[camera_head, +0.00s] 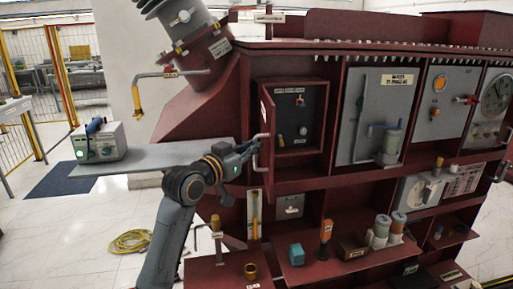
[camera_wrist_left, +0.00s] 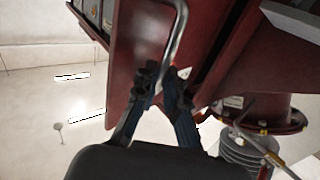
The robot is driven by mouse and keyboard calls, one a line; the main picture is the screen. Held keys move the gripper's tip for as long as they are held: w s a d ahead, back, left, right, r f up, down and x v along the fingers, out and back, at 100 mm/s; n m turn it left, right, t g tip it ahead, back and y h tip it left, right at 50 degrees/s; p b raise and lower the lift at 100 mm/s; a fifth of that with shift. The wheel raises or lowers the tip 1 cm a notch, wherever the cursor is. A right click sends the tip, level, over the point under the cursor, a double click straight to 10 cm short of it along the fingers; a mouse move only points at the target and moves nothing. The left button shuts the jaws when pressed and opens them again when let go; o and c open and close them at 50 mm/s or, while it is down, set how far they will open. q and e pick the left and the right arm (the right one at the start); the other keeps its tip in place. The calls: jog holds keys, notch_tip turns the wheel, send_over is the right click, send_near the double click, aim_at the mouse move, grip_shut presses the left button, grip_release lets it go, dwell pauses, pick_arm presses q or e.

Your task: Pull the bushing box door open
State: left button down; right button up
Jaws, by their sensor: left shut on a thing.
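The dark red bushing box (camera_head: 302,115) is in the upper left of the cabinet in the head view. Its red door (camera_head: 267,125) stands partly open, swung outward at the box's left side, so the dark panel inside shows. The grey bar handle (camera_head: 257,152) is on the door's outer face. My left gripper (camera_head: 250,148) reaches in from the left and is shut on this handle. In the left wrist view the handle (camera_wrist_left: 179,35) runs down between the two fingers, against the red door (camera_wrist_left: 138,45). My right gripper is not in view.
A grey shelf (camera_head: 150,160) with a small device (camera_head: 98,142) extends left behind my left arm. A lower cabinet shelf (camera_head: 315,268) holds a teal block, a screwdriver and canisters. A yellow coiled cable (camera_head: 130,241) lies on the floor. A pipe with a yellow end (camera_head: 137,100) hangs above.

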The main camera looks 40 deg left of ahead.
pick_arm(q)
jog(key=shift+s+a+r, duration=0.35)
jog(key=shift+a+r, duration=0.05)
jog(key=shift+a, duration=0.3)
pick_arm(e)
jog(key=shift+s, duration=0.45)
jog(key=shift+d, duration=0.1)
pick_arm(q)
jog(key=c, duration=1.7)
grip_release()
jog(key=shift+c, duration=0.2)
jog(key=o, duration=0.3)
jog(key=shift+w+f, duration=0.15)
jog(key=shift+w, duration=0.1)
jog(key=shift+o, duration=0.2)
jog(key=s, duration=1.1)
jog(key=shift+s+d+f, duration=0.25)
jog(key=shift+s+d, duration=0.05)
jog(key=shift+d, duration=0.1)
